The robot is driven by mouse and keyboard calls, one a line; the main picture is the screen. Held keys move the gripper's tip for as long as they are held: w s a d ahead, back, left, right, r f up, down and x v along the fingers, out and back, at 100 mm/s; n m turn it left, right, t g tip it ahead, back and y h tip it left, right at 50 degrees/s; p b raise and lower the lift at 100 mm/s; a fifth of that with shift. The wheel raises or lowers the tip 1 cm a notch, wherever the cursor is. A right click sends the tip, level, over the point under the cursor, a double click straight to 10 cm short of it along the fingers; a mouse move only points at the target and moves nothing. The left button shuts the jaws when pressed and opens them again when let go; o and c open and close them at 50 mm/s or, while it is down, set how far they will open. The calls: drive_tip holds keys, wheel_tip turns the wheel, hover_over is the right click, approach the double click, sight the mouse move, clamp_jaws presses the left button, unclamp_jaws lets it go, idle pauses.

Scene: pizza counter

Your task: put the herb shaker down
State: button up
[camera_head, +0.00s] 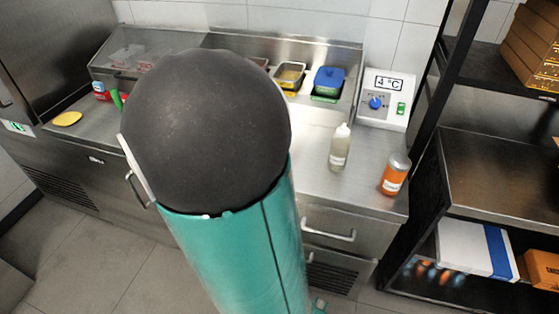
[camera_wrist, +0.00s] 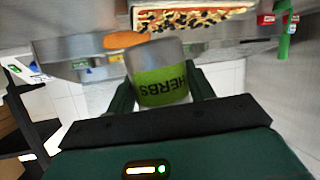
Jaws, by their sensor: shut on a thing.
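The herb shaker (camera_wrist: 160,75) is a cylinder with a grey end and a green label reading HERBS, which appears upside down in the wrist view. My gripper (camera_wrist: 160,98) is shut on it, with a dark green finger on each side. Whether the shaker touches any surface is unclear. In the head view my own arm hides both gripper and shaker. The steel counter (camera_head: 312,172) shows to the right of my arm.
On the counter stand a pale squeeze bottle (camera_head: 340,148) and an orange shaker (camera_head: 395,175), near a temperature unit (camera_head: 386,98). A yellow disc (camera_head: 67,118) lies at left. A pizza (camera_wrist: 190,15) shows in the wrist view. A black shelf rack (camera_head: 500,150) stands right.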

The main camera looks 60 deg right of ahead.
drive_tip(key=s+d+r+m+g+h, duration=0.1)
drive_tip(key=s+d+r+m+g, duration=0.15)
drive_tip(key=s, duration=0.45)
drive_tip(key=s+d+r+m+g+h, duration=0.1)
drive_tip(key=s+d+m+g, duration=0.2)
drive_tip(key=s, duration=0.4)
drive_tip(key=shift+m, duration=0.25)
drive_tip(key=d+f, duration=0.6)
drive_tip(key=d, duration=0.1)
drive_tip(key=s+d+f, duration=0.1)
drive_tip(key=d+f, duration=0.1)
drive_tip(key=d, duration=0.2)
drive_tip(key=shift+f, duration=0.4)
drive_tip(key=shift+s+d+f, duration=0.1)
drive_tip(key=shift+d+f, duration=0.55)
drive_tip(key=shift+f, duration=1.6)
drive_tip(key=shift+f, duration=0.2)
drive_tip(key=o, duration=0.8)
